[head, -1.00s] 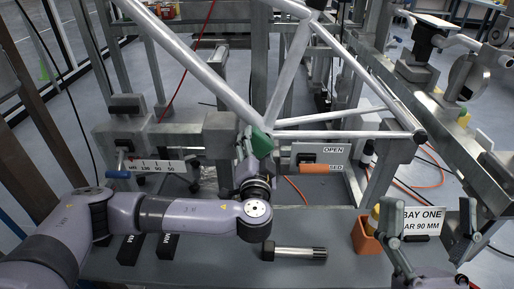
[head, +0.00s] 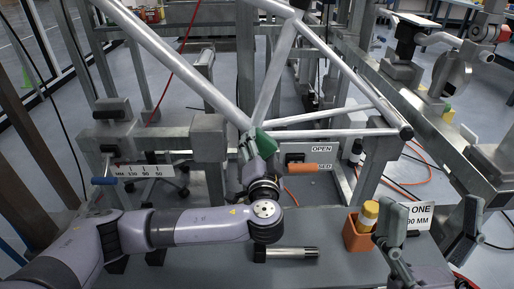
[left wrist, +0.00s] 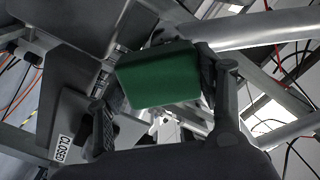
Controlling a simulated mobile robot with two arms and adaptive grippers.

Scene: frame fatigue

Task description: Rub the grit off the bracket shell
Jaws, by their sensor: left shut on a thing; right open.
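A green pad (head: 265,142) is held in my left gripper (head: 258,160), which is shut on it. The pad is at the low joint of the grey bicycle frame (head: 275,75), where the tubes meet. The bracket shell at that joint is mostly hidden behind the pad and gripper; I cannot make out any grit or whether the pad touches it. In the left wrist view the pad (left wrist: 158,75) lies between the fingers, beside a thick grey tube (left wrist: 262,28). My right gripper (head: 430,215) is open and empty at the lower right.
A metal cylinder (head: 286,254) lies on the grey bench. An orange holder (head: 357,236) with a yellow-topped bottle (head: 368,212) stands left of my right gripper. An OPEN/CLOSED panel (head: 310,158) with an orange handle is behind. Steel rig posts surround the frame.

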